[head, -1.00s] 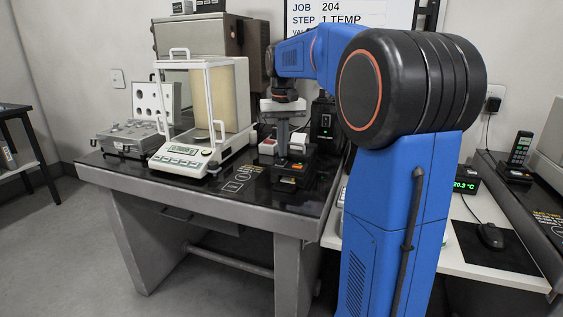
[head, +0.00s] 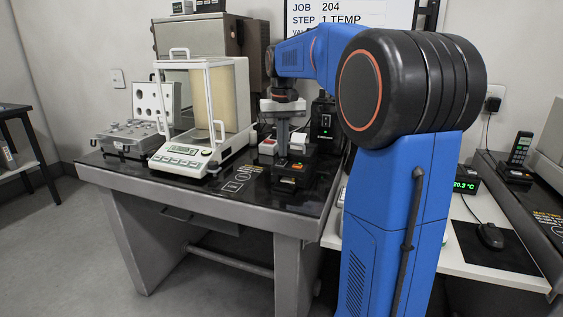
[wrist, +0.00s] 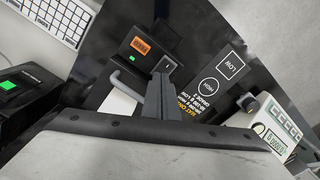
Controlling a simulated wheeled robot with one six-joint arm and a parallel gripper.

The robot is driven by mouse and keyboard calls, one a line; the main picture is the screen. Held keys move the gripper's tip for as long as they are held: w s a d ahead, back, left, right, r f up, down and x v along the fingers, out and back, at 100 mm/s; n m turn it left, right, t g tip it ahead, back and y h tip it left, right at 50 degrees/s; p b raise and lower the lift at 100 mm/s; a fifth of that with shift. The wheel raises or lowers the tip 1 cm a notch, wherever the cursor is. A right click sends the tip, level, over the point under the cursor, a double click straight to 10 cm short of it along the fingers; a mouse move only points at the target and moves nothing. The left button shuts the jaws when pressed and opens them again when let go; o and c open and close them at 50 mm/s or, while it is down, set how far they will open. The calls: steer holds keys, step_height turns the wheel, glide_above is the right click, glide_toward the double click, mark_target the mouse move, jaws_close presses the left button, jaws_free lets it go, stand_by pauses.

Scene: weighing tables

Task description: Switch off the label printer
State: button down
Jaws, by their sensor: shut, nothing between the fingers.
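The dark box that I take for the label printer (head: 297,181) stands near the right end of the dark-topped table. In the wrist view the printer (wrist: 135,61) shows an orange panel, a lit green light and a small black switch (wrist: 169,66) with a pale mark. My gripper (head: 283,153) points down over the printer with its fingers together and empty. In the wrist view the closed fingertips (wrist: 160,77) are close beside the switch end of the box. I cannot tell whether they touch it. The fingers partly cover the box in the head view.
A glass-walled balance (head: 180,158) stands to the left, beside an open case of weights (head: 128,141). A black unit with a green light (head: 325,122) stands behind the printer. A keyboard (wrist: 62,18) shows in the wrist view. The table's front strip is mostly clear.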

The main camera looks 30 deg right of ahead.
mark_target(282, 159)
steer(key=shift+f, duration=0.75)
stand_by(0.9)
steer(key=shift+r, duration=0.15)
step_height(282, 159, up, 7)
stand_by(1.0)
stand_by(0.4)
steer(key=s+a+f+n+t, duration=0.1)
steer(key=s+a+f, duration=0.35)
steer(key=s, duration=0.35)
steer(key=s+a+f+n+t, duration=0.1)
steer(key=s+a+f, duration=0.2)
steer(key=s+a, duration=0.4)
steer(key=s+a+f+n+t, duration=0.2)
steer(key=s+a+f, duration=0.2)
steer(key=s+f, duration=1)
steer(key=shift+s+a+t, duration=0.15)
steer(key=shift+s+t, duration=0.25)
steer(key=shift+s, duration=0.2)
